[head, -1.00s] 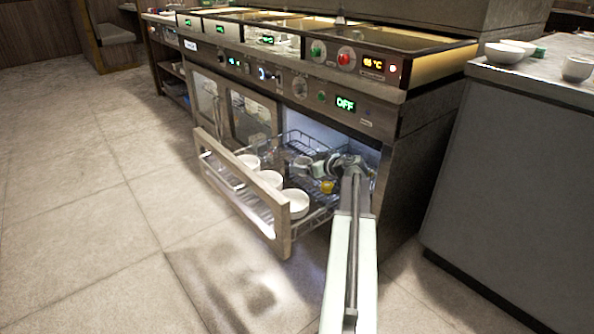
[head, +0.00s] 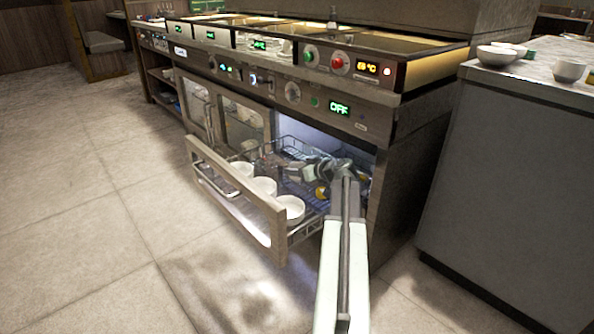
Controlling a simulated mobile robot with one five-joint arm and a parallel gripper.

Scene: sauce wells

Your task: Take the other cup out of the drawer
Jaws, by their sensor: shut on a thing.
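The wire-basket drawer (head: 240,205) under the counter is pulled open. My arm reaches into it from the front right. My gripper (head: 287,172) is low over the drawer's inside, pointing left and shut on a small greyish cup (head: 268,163). The cup is partly hidden and blends with the wire behind it; I cannot tell whether it touches the basket. Three white bowls, the nearest one (head: 290,208) among them, stand in a row along the drawer front. A small yellow thing (head: 321,193) lies in the drawer beside my arm.
The stove unit (head: 300,92) with its knobs and displays overhangs the drawer. A grey counter (head: 510,160) on the right carries a white bowl (head: 497,54) and a cup (head: 569,71). The tiled floor at left is clear.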

